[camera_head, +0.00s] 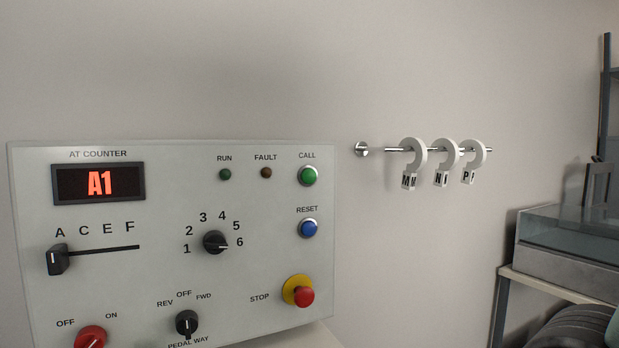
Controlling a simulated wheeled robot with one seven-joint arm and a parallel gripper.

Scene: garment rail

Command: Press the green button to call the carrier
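The green button (308,175) sits at the upper right of the grey control panel (265,205), under the label CALL. It has a silver ring around it and nothing is touching it. The RUN lamp (225,174) is dark green and the FAULT lamp (266,173) is dark brown; both look unlit. My gripper is not in view.
A blue RESET button (309,228) and a red STOP button (303,297) lie below the green one. A slider (58,260) stands at A. A rotary knob (215,242) points near 6. A wall rail (399,149) with lettered hooks and a shelf (560,283) are right.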

